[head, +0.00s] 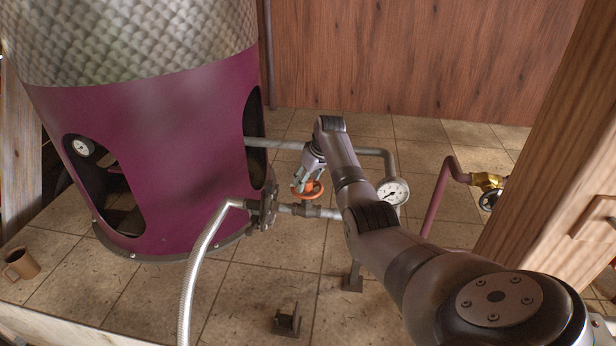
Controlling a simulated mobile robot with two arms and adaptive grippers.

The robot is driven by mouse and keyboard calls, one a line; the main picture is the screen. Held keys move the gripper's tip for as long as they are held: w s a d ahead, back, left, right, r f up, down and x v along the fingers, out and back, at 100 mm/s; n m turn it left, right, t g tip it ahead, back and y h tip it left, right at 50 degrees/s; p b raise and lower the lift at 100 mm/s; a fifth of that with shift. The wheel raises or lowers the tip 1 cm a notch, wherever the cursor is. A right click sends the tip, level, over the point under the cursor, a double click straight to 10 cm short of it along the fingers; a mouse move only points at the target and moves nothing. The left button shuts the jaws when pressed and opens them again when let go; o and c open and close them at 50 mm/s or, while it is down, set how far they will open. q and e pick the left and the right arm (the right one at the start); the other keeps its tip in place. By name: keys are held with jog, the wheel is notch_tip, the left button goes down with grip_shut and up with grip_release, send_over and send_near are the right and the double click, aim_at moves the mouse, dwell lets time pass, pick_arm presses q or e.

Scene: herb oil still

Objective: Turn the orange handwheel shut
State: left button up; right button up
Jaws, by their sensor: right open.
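The orange handwheel (312,192) sits on top of a valve in the grey pipe, right of the purple still. My right arm reaches in from the lower right, and my right gripper (303,184) is at the handwheel, pointing down over its left side. The right gripper's fingers are open. They partly cover the wheel, and I cannot tell whether they touch it. My left gripper is not in view.
The purple still (165,150) fills the left. A braided hose (195,265) runs from a flange (268,206) to the front. A pressure gauge (393,191) is close beside my right arm. A wooden post (545,150) stands at right. A brown mug (20,264) sits at far left.

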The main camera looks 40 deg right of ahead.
jog(key=shift+f, duration=0.15)
jog(key=shift+c, duration=0.5)
jog(key=c, duration=1.1)
